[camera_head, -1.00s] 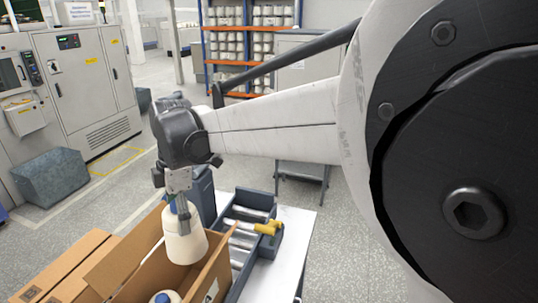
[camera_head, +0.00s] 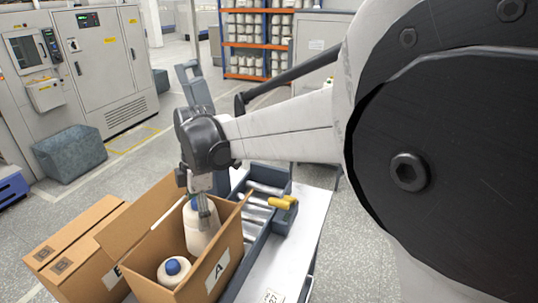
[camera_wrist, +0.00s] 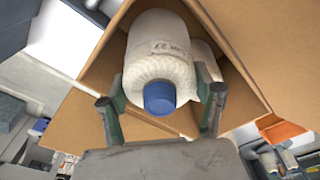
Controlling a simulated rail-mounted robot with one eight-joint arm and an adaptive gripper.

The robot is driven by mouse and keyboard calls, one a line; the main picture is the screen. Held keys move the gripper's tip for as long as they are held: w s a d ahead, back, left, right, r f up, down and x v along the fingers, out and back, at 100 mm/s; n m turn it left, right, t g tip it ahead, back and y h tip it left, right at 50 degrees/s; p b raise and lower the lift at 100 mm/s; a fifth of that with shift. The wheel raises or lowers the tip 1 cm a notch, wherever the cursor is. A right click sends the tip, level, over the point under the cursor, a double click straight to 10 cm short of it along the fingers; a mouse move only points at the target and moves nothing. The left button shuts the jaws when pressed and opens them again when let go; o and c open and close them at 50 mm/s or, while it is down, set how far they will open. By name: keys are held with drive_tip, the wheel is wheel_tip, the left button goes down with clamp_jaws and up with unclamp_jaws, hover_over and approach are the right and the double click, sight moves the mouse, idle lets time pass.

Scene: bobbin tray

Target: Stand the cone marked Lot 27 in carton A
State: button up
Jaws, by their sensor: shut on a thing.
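My gripper (camera_head: 203,208) is shut on the blue top of a cream yarn cone (camera_head: 201,235), which hangs roughly upright inside carton A (camera_head: 236,262). The carton's front wall hides the cone's base, so I cannot tell whether it touches the floor. In the wrist view my gripper (camera_wrist: 162,104) has a finger on each side of the blue tip, and the held cone (camera_wrist: 158,68) carries small upside-down print that I cannot read surely. A second cone (camera_head: 172,272) with a blue top stands in the same carton, nearer the front.
Another brown carton, marked B (camera_head: 75,243), stands to the left of carton A. To the right, a grey tray (camera_head: 274,180) with rollers and a yellow handle (camera_head: 284,202) lies on the white table (camera_head: 300,240). Carton A's raised flaps and walls surround my gripper closely.

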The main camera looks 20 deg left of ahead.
drive_tip(key=shift+f+b, duration=2.7)
drive_tip(key=shift+f, duration=1.5)
drive_tip(key=o, duration=1.9)
drive_tip(key=shift+o, duration=0.2)
drive_tip(key=r, duration=0.8)
drive_tip(key=d+r, duration=0.1)
drive_tip(key=r, duration=0.3)
drive_tip(key=shift+w, duration=0.35)
drive_tip(key=shift+w, duration=0.1)
